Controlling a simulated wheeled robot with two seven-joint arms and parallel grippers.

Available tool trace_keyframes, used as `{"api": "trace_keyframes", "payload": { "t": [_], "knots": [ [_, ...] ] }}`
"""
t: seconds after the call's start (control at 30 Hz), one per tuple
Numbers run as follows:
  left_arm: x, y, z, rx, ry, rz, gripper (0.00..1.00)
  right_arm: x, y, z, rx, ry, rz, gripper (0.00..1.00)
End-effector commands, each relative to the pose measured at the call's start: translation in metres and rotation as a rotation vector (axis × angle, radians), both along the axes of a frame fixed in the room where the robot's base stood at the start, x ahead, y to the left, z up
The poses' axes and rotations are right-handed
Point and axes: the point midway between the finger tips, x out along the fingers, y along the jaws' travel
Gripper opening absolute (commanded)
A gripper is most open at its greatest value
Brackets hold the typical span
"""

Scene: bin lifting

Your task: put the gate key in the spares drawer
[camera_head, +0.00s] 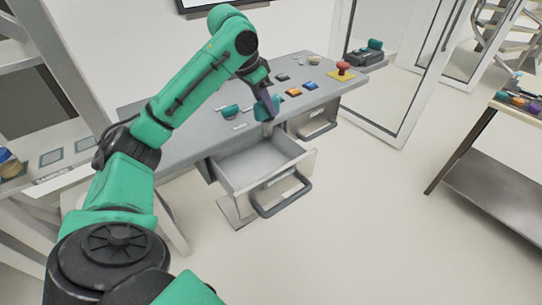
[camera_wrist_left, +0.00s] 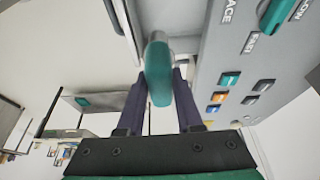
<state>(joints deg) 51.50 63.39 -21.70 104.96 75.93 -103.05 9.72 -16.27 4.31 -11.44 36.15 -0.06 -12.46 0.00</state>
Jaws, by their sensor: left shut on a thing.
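My left gripper (camera_head: 264,92) is shut on the gate key (camera_head: 266,108), which has a rounded teal handle and a grey lower part pointing down. The key is held above the back of the open spares drawer (camera_head: 250,167), close to the panel's front edge. The drawer is pulled out, and the part of its grey inside that shows is empty. In the left wrist view the teal handle of the key (camera_wrist_left: 158,65) sits between both dark fingers. Whether the key's tip touches anything is unclear. My right gripper is out of view.
The grey sloping panel (camera_head: 200,146) carries a teal handle (camera_head: 230,111), several small buttons and a red mushroom button (camera_head: 343,66). A second drawer (camera_head: 318,129) is to the right of the open one. A side table (camera_head: 490,185) stands at right. The floor between is clear.

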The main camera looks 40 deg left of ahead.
Motion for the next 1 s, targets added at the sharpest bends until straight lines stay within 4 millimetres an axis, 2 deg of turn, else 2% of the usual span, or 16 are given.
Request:
{"api": "trace_keyframes", "payload": {
  "t": [0.07, 0.13, 0.4, 0.53, 0.77, 0.87, 1.0],
  "knots": [
    [0.0, 0.0, -0.004, 0.001, 0.0, 0.002, 0.0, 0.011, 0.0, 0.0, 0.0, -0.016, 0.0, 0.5],
    [-0.001, 0.001, -0.018, 0.003, 0.003, 0.002, 0.0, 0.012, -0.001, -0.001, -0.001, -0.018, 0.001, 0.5],
    [-0.003, 0.0, -0.105, 0.002, 0.007, 0.001, 0.0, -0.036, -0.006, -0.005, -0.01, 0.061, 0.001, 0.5],
    [-0.004, 0.0, -0.141, 0.001, 0.003, 0.001, 0.0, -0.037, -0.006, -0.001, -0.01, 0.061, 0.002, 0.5],
    [-0.004, 0.0, -0.181, 0.001, 0.001, 0.001, 0.0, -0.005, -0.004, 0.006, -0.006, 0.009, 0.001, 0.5],
    [-0.004, 0.0, -0.196, 0.001, -0.001, 0.0, 0.0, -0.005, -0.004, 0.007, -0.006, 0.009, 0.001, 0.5],
    [-0.003, 0.0, -0.2, 0.002, -0.004, 0.0, 0.0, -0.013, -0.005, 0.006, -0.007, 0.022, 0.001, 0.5]
  ]
}}
